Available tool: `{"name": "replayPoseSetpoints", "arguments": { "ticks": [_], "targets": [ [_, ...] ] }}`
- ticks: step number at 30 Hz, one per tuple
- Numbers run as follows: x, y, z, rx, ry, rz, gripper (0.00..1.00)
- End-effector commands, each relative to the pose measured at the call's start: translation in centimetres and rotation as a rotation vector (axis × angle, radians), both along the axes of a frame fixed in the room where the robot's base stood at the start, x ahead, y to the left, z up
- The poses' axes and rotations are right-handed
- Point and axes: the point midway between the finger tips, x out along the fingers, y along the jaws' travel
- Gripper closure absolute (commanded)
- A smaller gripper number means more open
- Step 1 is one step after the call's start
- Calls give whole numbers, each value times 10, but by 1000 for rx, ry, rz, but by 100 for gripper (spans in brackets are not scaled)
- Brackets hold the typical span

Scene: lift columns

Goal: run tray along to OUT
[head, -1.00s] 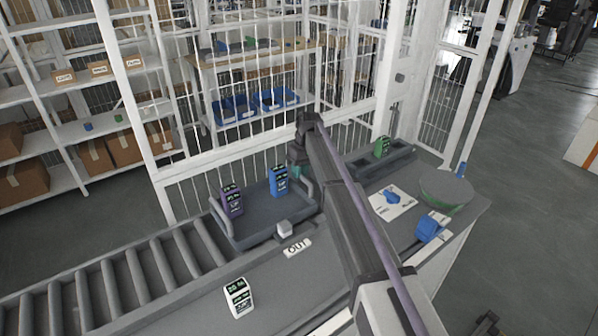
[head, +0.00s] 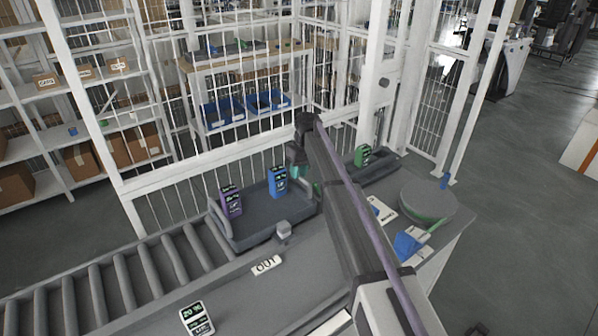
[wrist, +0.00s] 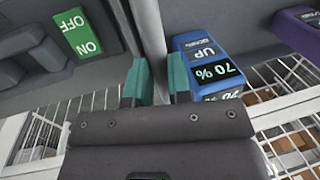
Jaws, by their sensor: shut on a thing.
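The grey tray (head: 250,229) sits at the right end of the roller conveyor in the head view. It carries a purple device (head: 231,201) and a blue device (head: 278,181), both upright. My gripper (wrist: 160,82) is shut with teal fingers on the tray's grey handle bar (wrist: 149,25), beside the blue device. In the head view my arm hides part of the tray's right end.
A white device (head: 197,318) lies on the bench at front left. To the right are a grey holder with a green device (head: 362,155), a white card (head: 382,210), a blue object (head: 408,243) and a round turntable (head: 428,205). White mesh fencing stands behind.

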Motion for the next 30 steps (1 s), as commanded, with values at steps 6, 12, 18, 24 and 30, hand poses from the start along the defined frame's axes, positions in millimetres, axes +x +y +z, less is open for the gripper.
{"name": "replayPoseSetpoints", "arguments": {
  "ticks": [6,12,18,24,30],
  "targets": [
    [4,-2,1,-2,-6,-2,100],
    [4,-2,1,-2,-4,-3,71],
    [3,-2,1,-2,-4,-2,71],
    [2,-2,2,-2,-2,-1,71],
    [5,-5,31,-2,-2,-2,71]
  ]
}}
